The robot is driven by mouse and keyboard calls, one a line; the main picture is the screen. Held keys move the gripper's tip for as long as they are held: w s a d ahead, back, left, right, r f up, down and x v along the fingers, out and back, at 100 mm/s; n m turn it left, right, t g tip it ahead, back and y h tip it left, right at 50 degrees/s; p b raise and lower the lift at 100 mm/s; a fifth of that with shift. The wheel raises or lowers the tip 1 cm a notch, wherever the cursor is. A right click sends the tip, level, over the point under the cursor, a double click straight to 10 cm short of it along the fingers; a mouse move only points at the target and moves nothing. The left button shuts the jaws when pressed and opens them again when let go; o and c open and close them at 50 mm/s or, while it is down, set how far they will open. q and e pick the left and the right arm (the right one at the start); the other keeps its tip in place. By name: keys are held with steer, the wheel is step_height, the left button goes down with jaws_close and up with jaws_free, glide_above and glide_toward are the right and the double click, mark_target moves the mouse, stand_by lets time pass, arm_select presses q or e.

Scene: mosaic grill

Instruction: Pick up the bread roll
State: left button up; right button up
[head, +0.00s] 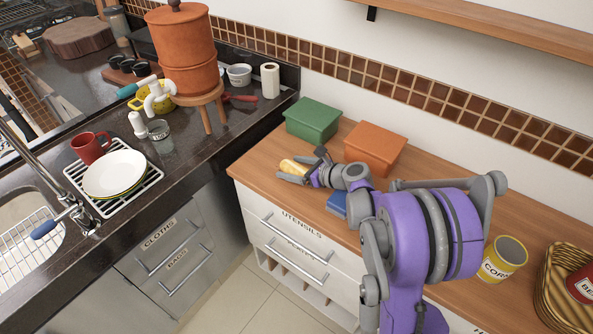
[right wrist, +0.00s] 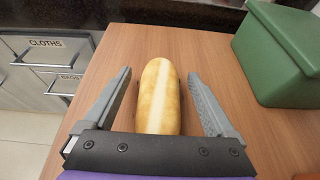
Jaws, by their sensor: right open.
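The bread roll (right wrist: 160,97) is a long golden loaf with a paler stripe. In the right wrist view it lies on the wooden counter between the two fingers of my right gripper (right wrist: 164,98), with a gap on each side. In the head view the roll (head: 293,166) is small and partly hidden by my right gripper (head: 291,174), which is open around it near the left end of the wooden counter. My left gripper is in neither view.
A green box (head: 313,119) stands just behind the roll, and an orange box (head: 375,147) is to its right. A blue item (head: 337,204) lies near my right wrist. A yellow can (head: 503,258) and a wicker basket (head: 556,290) stand at the right.

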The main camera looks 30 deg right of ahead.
steer(key=shift+w+a+f, duration=0.2)
steer(key=shift+w, duration=0.2)
steer(key=shift+c, duration=0.3)
jaws_close()
